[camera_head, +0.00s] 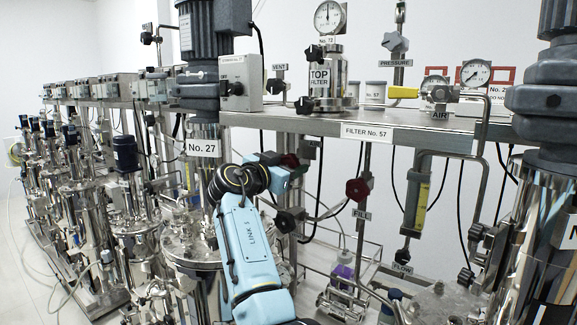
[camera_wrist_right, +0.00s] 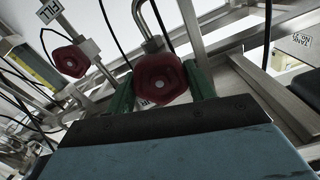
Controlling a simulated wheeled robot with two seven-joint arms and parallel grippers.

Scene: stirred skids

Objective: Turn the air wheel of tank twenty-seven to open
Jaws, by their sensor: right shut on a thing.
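The tank labelled No. 27 (camera_head: 202,148) stands left of centre in the head view, a steel vessel with a grey motor on top. My right gripper (camera_wrist_right: 161,82) is shut on a dark red hand wheel (camera_wrist_right: 160,76), with one green finger on each side of its rim. In the head view this wheel (camera_head: 290,160) shows just past the end of my right arm, beside the tank, and the fingers are mostly hidden. The wheel's own label is not readable, and its turn position cannot be told. My left gripper is not in view.
A second red wheel (camera_head: 358,188) with a FILL tag hangs to the right and also shows in the wrist view (camera_wrist_right: 70,61). A steel shelf (camera_head: 290,124) with gauges runs above. Cables and thin pipes hang close behind. More tanks (camera_head: 80,190) line the left.

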